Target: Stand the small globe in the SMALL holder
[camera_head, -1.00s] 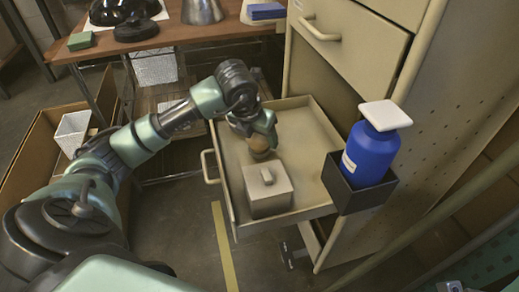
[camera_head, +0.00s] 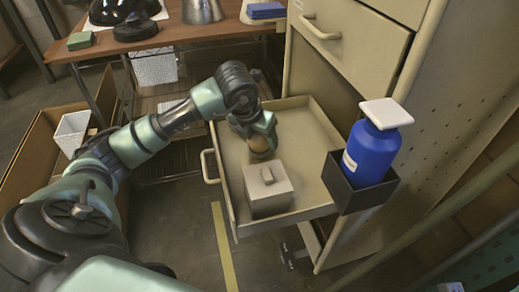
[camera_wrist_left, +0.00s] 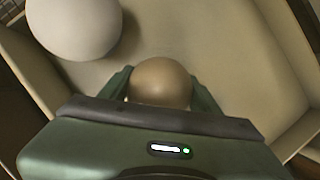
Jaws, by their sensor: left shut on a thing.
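My left gripper (camera_head: 261,137) reaches down into the open drawer (camera_head: 307,133), behind the lidded box. In the left wrist view its two green fingers are shut on a small tan-brown globe (camera_wrist_left: 160,80), one finger on each side. In the head view the globe (camera_head: 261,153) shows just below the fingers, low in the drawer; I cannot tell whether it touches the drawer floor. A larger pale globe (camera_wrist_left: 75,22) lies apart from it in the left wrist view; the arm seems to hide it in the head view. I cannot make out the small holder. My right gripper is not in view.
A beige lidded box (camera_head: 268,191) stands at the drawer's front. A wooden table (camera_head: 165,38) is behind. The drawer's right part is clear.

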